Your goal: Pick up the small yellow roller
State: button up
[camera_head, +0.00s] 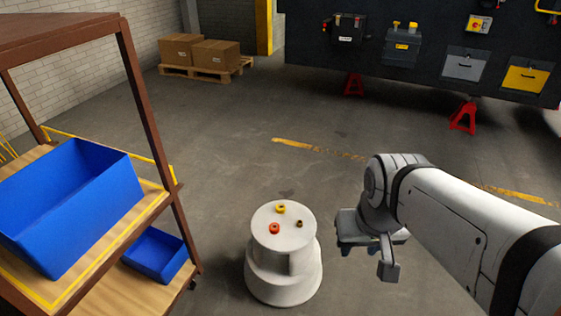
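A small yellow roller (281,209) lies near the back of the round top of a white pedestal (284,285). An orange-red ring-like piece (274,228) lies at the front left of the top. A smaller brownish-gold piece (299,223) lies at the right; its exact shape is too small to tell. My gripper (378,262) hangs to the right of the pedestal, apart from it and from all three pieces. One finger shows clearly at its front; the rest is partly hidden, so its opening is unclear. I see nothing held in it.
A brown-framed shelf rack (150,110) at the left holds a large blue bin (75,215) and a smaller blue bin (156,256) lower down. A dark chassis (420,60) on red stands spans the back right. Boxes on a pallet (205,72) stand behind. The floor between is clear.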

aim_at(280, 208)
jog(key=u, duration=0.05)
jog(key=i, duration=0.9)
jog(key=z, duration=0.05)
